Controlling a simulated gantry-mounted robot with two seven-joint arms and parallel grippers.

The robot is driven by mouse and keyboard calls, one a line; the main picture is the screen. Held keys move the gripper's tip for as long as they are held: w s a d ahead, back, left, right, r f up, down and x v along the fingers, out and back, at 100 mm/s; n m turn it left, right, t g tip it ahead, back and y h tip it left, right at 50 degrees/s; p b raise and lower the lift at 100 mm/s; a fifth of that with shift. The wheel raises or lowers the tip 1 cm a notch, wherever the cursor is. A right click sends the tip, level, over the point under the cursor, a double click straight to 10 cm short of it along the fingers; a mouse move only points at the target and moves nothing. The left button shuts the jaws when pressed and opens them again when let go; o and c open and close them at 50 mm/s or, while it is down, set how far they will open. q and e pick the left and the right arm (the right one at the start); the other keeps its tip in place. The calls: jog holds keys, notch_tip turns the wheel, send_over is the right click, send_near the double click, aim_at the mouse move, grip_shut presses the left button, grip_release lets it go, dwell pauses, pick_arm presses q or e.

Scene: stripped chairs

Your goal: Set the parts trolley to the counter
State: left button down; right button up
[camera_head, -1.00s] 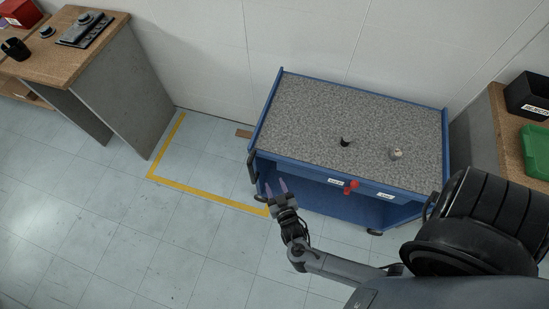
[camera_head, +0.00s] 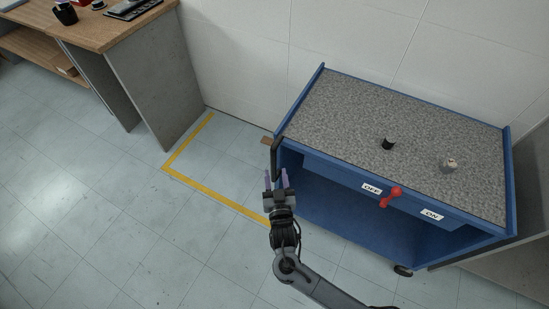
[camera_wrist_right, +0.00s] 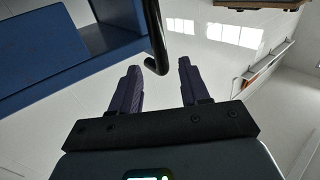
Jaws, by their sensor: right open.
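The blue parts trolley (camera_head: 345,200) with a grey speckled top stands against the wall. A black handle (camera_head: 275,158) sticks out at its left front corner. A red lever (camera_head: 391,197) on its front sits between OFF and ON labels. My right gripper (camera_head: 276,178) is open just below that handle. In the right wrist view, the handle's bent end (camera_wrist_right: 157,64) shows between or just beyond the open fingers (camera_wrist_right: 160,85); I cannot tell if they touch. The wooden-topped counter (camera_head: 120,25) stands at upper left. My left gripper is not in view.
A yellow line (camera_head: 215,196) marks a floor area between counter and trolley, which looks clear. A black knob (camera_head: 388,143) and a pale round item (camera_head: 449,164) sit on the trolley top.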

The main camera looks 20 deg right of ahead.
aim_at(274, 158)
jog(key=b+x, duration=0.2)
jog(key=x, duration=0.6)
jog(key=shift+w+d, duration=0.2)
jog(key=shift+w, duration=0.15)
jog(key=shift+c, duration=0.3)
grip_shut()
